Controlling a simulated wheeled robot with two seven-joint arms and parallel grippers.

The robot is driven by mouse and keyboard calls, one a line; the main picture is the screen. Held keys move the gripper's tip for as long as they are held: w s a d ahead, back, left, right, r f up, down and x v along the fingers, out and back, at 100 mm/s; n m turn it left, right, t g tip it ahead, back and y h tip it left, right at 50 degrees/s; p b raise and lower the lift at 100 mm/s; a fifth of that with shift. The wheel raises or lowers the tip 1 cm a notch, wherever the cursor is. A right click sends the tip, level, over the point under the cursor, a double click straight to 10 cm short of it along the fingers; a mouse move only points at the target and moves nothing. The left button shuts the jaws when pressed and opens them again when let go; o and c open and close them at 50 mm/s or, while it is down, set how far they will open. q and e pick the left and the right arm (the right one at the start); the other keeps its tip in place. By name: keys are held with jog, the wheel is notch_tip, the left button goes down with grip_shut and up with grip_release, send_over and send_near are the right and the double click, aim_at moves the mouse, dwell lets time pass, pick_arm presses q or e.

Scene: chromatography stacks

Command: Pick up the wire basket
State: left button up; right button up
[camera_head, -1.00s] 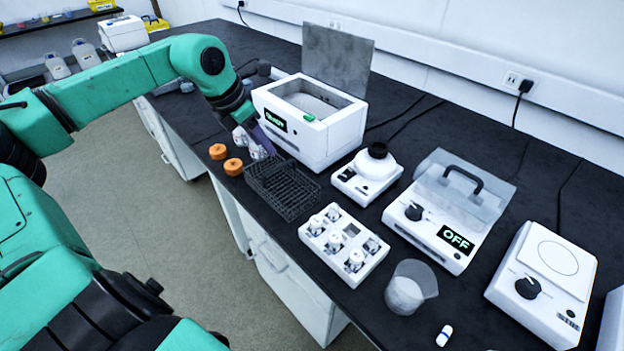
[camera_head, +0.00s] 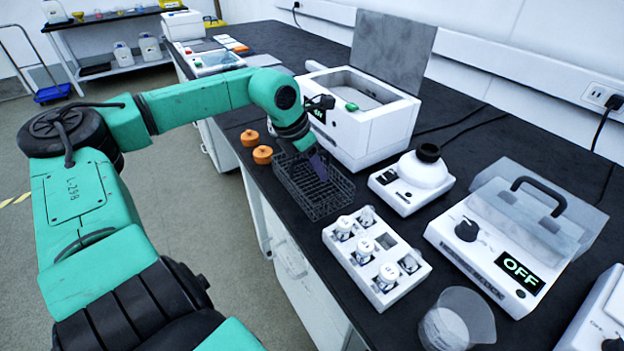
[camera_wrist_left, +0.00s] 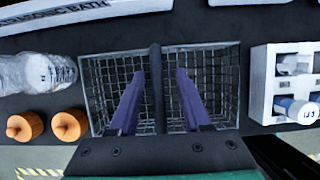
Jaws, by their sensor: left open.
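The wire basket (camera_head: 322,204) is a dark mesh tray standing on the black bench in front of the white bath. My left gripper (camera_head: 318,168), with purple fingers, is over the basket and points down at it. In the left wrist view the basket (camera_wrist_left: 100,72) fills the middle, and a dark bar crosses its centre. The open left gripper (camera_wrist_left: 160,74) has one finger on each side of this bar, with gaps to it. I cannot tell how deep the fingertips are. My right gripper is not in view.
Two orange caps (camera_head: 262,154) and a clear bottle (camera_wrist_left: 38,72) are left of the basket. A white vial rack (camera_head: 385,285) stands close on its right. The white bath (camera_head: 365,135) with its raised lid is behind. A beaker (camera_head: 458,320) is at the front right.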

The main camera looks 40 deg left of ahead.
pick_arm(q)
grip_shut()
jog(key=shift+s+f, duration=0.1)
dwell(1.2)
